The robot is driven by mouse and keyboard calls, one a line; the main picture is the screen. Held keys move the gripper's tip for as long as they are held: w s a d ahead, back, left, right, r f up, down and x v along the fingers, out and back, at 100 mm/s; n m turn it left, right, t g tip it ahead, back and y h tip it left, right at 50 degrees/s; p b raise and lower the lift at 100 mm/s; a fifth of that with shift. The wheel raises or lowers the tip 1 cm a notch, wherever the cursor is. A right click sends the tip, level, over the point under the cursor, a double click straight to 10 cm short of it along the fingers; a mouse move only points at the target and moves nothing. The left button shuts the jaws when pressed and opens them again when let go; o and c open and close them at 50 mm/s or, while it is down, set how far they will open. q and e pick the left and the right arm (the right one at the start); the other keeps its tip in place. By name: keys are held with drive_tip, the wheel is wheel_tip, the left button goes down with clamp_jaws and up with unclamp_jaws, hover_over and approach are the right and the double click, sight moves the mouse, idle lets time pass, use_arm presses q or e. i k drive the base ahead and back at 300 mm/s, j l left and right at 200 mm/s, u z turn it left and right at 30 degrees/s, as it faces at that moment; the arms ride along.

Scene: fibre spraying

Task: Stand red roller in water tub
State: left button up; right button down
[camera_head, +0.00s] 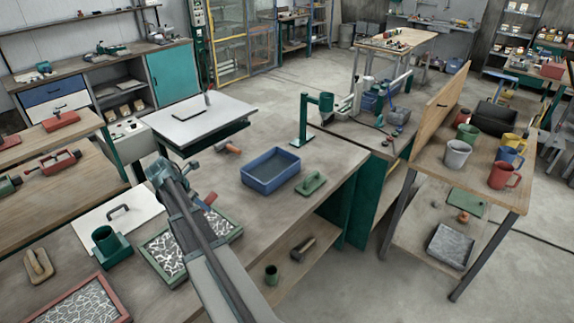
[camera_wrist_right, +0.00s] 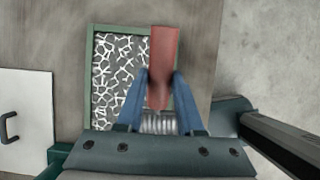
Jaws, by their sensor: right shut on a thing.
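The red roller (camera_wrist_right: 163,55) is between the blue-grey fingers of my right gripper (camera_wrist_right: 159,82) in the right wrist view. The gripper is shut on it. The roller appears over the right side of a green-framed tray with a white cracked pattern (camera_wrist_right: 104,75). In the head view a red end of it (camera_head: 210,198) shows beside my right arm, which hides the gripper's fingertips. The blue tub (camera_head: 257,184), which I take as the water tub, stands on the bench to the right of and beyond the arm. My left gripper is not in view.
A green block with a handle (camera_head: 311,184) lies right of the tub, and an orange-brown roller-like tool (camera_head: 228,148) lies beyond it. A green stand (camera_head: 303,125) rises at the bench's back right.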

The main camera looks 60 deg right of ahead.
sight(270, 177)
drive_tip(key=k+l, duration=0.1)
drive_tip(key=l, duration=0.45)
drive_tip(key=k+l, duration=0.1)
drive_tip(key=l, duration=1.05)
drive_tip(key=k+l, duration=0.15)
drive_tip(key=l, duration=0.4)
